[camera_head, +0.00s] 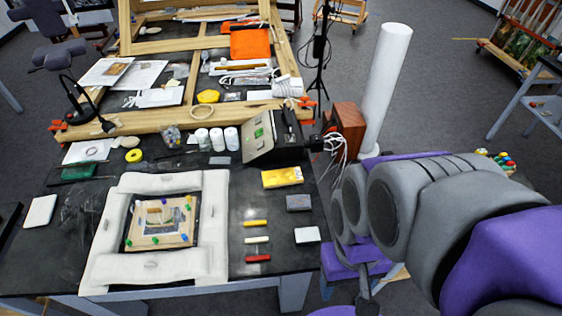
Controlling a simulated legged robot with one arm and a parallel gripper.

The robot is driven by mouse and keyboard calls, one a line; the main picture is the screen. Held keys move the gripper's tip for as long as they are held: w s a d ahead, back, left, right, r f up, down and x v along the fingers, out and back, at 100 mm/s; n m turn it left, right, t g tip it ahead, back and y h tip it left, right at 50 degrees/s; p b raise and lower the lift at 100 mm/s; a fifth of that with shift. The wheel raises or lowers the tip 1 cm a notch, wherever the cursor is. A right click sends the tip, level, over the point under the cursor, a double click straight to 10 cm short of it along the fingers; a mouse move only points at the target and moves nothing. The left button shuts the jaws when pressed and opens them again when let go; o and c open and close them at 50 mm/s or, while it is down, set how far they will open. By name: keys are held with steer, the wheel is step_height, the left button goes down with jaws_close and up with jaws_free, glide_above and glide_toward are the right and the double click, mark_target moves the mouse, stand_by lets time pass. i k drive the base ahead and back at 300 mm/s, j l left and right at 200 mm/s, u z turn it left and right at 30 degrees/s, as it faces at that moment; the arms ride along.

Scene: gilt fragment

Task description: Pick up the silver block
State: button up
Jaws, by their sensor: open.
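Two small flat blocks lie near the right edge of the dark worktable (265,215). One is a grey block (299,203); the other, a pale whitish block (307,234), lies just in front of it. I cannot tell for sure from their colour which is the silver block. Both lie free with nothing on them. Large grey and purple links of my arm fill the right side of the view, to the right of the blocks. I see no gripper fingers in the picture.
A yellow box (282,178) lies behind the blocks. Yellow, cream and red sticks lie to their left. A white padded frame (105,232) surrounds a small framed picture (160,221). A grey device (265,138) and a white roll (386,90) stand farther back.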

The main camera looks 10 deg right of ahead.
mark_target(304, 237)
steer(key=l, duration=1.55)
steer(key=l+u, duration=0.1)
steer(key=l, duration=1.45)
steer(key=l+u, duration=0.1)
steer(key=u, duration=0.3)
steer(key=l+u, duration=0.1)
steer(key=u, duration=0.3)
steer(key=k+u, duration=0.1)
steer(key=u, duration=0.25)
steer(key=i+j, duration=0.2)
steer(key=j, duration=0.2)
